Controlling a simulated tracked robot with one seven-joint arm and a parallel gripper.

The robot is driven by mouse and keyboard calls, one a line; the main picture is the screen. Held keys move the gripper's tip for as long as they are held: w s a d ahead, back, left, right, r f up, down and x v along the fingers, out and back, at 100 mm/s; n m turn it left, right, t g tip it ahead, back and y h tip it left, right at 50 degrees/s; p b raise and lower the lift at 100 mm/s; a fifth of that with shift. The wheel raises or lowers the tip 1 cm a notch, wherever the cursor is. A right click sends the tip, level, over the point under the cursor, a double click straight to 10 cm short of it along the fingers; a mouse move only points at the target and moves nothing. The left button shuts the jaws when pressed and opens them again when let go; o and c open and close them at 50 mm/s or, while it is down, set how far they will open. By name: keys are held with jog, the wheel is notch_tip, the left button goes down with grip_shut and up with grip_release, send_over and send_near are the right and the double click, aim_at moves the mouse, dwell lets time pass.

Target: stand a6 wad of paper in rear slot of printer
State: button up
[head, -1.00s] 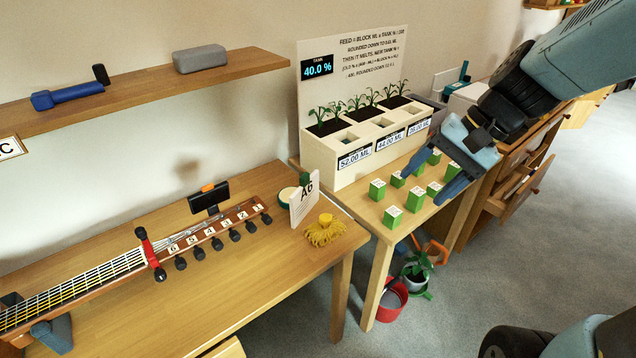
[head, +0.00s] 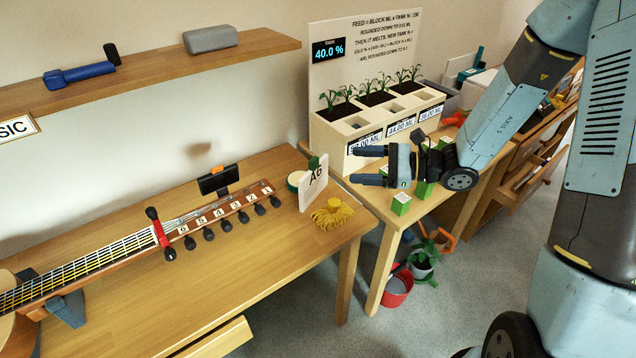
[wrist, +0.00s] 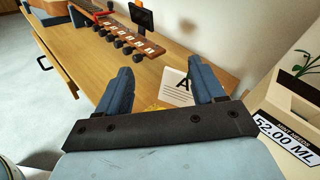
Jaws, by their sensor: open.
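The A6 wad of paper (head: 313,188) is a thin white block marked A6. It stands upright near the right end of the wooden table, beside a yellow stringy bundle (head: 333,213). It also shows in the wrist view (wrist: 177,90), partly framed between the fingers. My gripper (head: 366,166) is open and empty, its fingers pointing left towards the wad, a short distance to its right. Its two fingers also show in the wrist view (wrist: 165,82).
A guitar (head: 130,246) lies along the table, with a dark clip-on device (head: 218,180) by its headstock. A planter (head: 350,128) with labelled fronts and several green blocks (head: 401,203) stand on the right-hand table. A shelf (head: 150,71) hangs above. A round tub sits behind the wad.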

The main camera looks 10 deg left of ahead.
aim_at(316, 163)
jog(key=w+a+f+m+t, duration=0.1)
jog(key=w+f+m+t, duration=0.45)
jog(key=f+m, duration=0.25)
jog(key=shift+y, duration=0.4)
jog(key=x, duration=0.8)
jog(key=shift+a+f, duration=0.2)
jog(key=shift+f, duration=0.05)
jog(key=shift+x, duration=2.65)
jog(key=shift+s, duration=0.15)
grip_shut()
